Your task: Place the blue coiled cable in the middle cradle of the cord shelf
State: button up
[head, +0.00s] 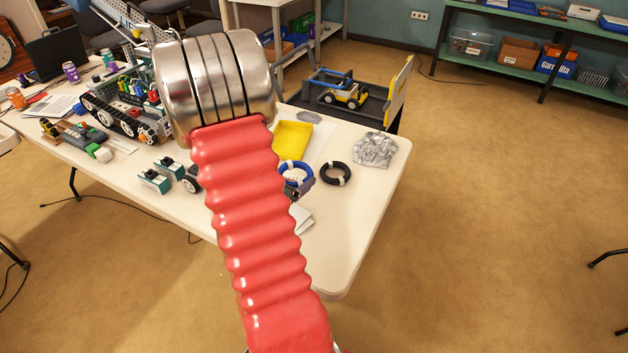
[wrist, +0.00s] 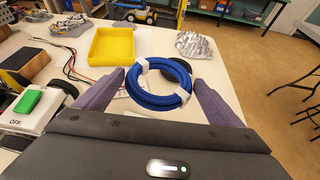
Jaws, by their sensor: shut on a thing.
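The blue coiled cable (wrist: 183,98) is a ring with white ties, held between the purple fingers of my gripper (wrist: 160,80) in the wrist view. In the head view the blue cable (head: 284,168) shows just right of my red arm, over the white table, with part of my gripper (head: 299,186) at its lower side. The gripper is shut on the cable. I cannot make out the cord shelf or its middle cradle in either view; my arm hides part of the table.
A black coil (head: 336,173) lies on the table right of the blue one. A yellow tray (head: 293,137) and a crumpled silver piece (head: 375,149) lie farther back. A tracked robot model (head: 120,105) stands at left. The table's right front corner (head: 345,255) is clear.

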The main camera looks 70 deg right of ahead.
jog(key=w+a+r+n+t+y, duration=0.35)
jog(key=w+a+n+t, duration=0.5)
jog(key=w+a, duration=1.4)
jog(key=w+a+r+n+t+y, duration=0.2)
jog(key=w+a+n+y, duration=0.1)
jog(key=a, duration=1)
jog(key=w+a+r+n+t+y, duration=0.2)
jog(key=w+a+n+t+y, duration=0.1)
jog(key=a, duration=1)
jog(key=shift+w+a+r+n, duration=0.15)
jog(key=shift+w+a+n, duration=0.1)
jog(key=shift+w+n, duration=0.2)
